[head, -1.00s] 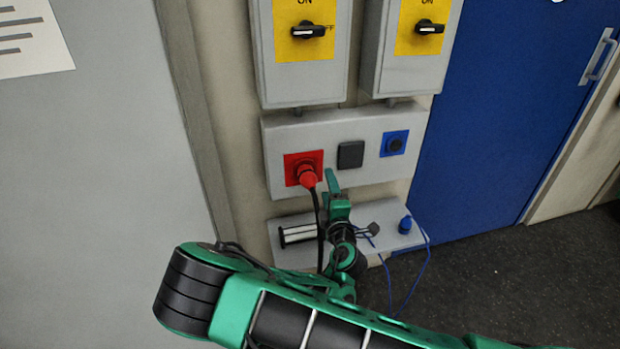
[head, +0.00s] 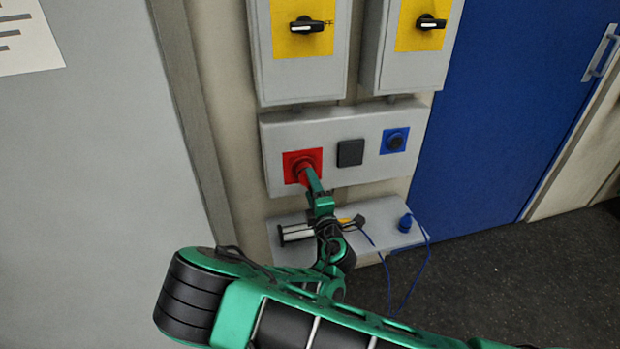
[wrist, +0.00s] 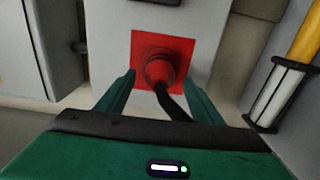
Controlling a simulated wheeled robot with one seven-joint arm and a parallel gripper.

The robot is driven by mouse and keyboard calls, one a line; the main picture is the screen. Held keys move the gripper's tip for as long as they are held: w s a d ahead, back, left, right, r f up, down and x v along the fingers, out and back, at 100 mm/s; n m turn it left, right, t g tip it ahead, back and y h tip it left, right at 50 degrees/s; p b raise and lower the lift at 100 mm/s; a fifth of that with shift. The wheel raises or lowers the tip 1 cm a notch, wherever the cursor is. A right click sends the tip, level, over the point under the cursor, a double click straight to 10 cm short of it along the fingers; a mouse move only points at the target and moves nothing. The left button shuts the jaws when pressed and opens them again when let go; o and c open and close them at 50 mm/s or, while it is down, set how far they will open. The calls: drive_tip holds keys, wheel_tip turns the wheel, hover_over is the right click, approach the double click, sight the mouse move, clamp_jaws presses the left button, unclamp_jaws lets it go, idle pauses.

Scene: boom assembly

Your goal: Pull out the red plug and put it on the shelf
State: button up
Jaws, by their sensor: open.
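The red plug (wrist: 160,71) sits in the red socket (head: 289,160) on the grey wall panel. Its black cable (wrist: 172,103) hangs from it in the wrist view. My gripper (head: 309,174) is in front of the plug and mostly covers it in the head view. In the wrist view my gripper (wrist: 160,86) is open, with one finger on each side of the plug and cable. I cannot tell whether the fingers touch the plug. The grey shelf (head: 385,226) is below the panel, partly hidden by my arm.
A blue plug (head: 405,223) with a blue cable stands on the shelf's right end. A blue socket (head: 395,141) and a black square cover (head: 350,153) are on the panel. Two switch boxes with yellow plates hang above. A blue door (head: 520,110) is to the right.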

drive_tip(key=shift+x, duration=3.05)
drive_tip(key=c, duration=1.4)
drive_tip(key=shift+v, duration=2.95)
drive_tip(key=shift+r, duration=0.1)
